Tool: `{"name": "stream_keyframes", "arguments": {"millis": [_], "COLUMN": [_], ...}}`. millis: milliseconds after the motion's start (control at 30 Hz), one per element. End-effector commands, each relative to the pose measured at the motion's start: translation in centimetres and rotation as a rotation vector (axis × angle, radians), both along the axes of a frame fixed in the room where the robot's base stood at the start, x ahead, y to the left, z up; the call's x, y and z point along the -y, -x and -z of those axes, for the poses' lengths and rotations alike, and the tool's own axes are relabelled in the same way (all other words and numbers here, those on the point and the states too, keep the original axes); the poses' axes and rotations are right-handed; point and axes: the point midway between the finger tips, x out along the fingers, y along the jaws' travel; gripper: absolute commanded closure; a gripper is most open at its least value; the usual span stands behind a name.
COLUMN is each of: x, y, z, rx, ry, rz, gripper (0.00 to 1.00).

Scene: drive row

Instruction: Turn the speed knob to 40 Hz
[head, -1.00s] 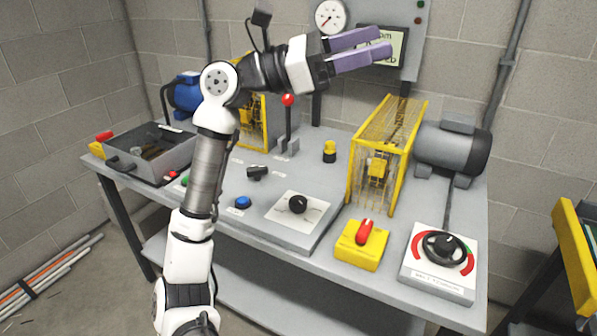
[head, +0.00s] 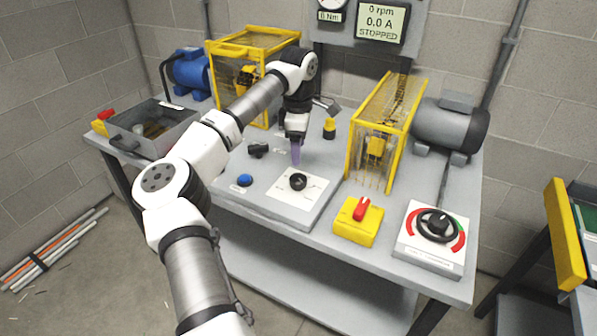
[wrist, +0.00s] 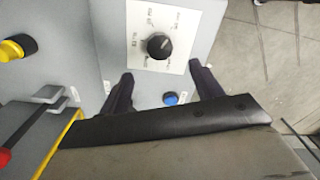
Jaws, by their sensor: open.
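The speed knob (head: 298,181) is a black round knob on a white dial plate (head: 283,199) on the grey control panel. My gripper (head: 296,157) points down just behind the knob, above the panel, and holds nothing. In the wrist view the knob (wrist: 158,46) lies ahead of the open fingers (wrist: 160,88), apart from both. The dial has small printed marks around the knob, too blurred to read. A display (head: 381,22) at the back reads 0 rpm, 0.0 A, STOPPED.
A blue button (head: 245,180) and a black switch (head: 258,150) sit left of the dial. A yellow mesh guard (head: 385,130) stands to the right, with a red-handled yellow box (head: 358,222) in front. A yellow-black button (head: 329,128) is behind. A handwheel (head: 438,225) is at far right.

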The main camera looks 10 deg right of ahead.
Motion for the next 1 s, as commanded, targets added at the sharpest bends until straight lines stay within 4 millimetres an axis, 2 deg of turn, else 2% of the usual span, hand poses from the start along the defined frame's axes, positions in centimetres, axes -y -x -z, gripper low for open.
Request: {"name": "stream_keyframes", "arguments": {"millis": [200,400,600,867,1000], "x": [0.0,0.1,0.1,0.0,0.0], "y": [0.1,0.1,0.1,0.0,0.0], "z": [4.6,7.8,9.2,9.4,9.4], "rx": [-0.004,-0.002,-0.001,0.000,0.000], "ry": [0.003,0.004,0.003,0.003,0.003], "rz": [0.000,0.000,0.000,0.000,0.000], "gripper": [0.35,0.35,0.35,0.35,0.51]}}
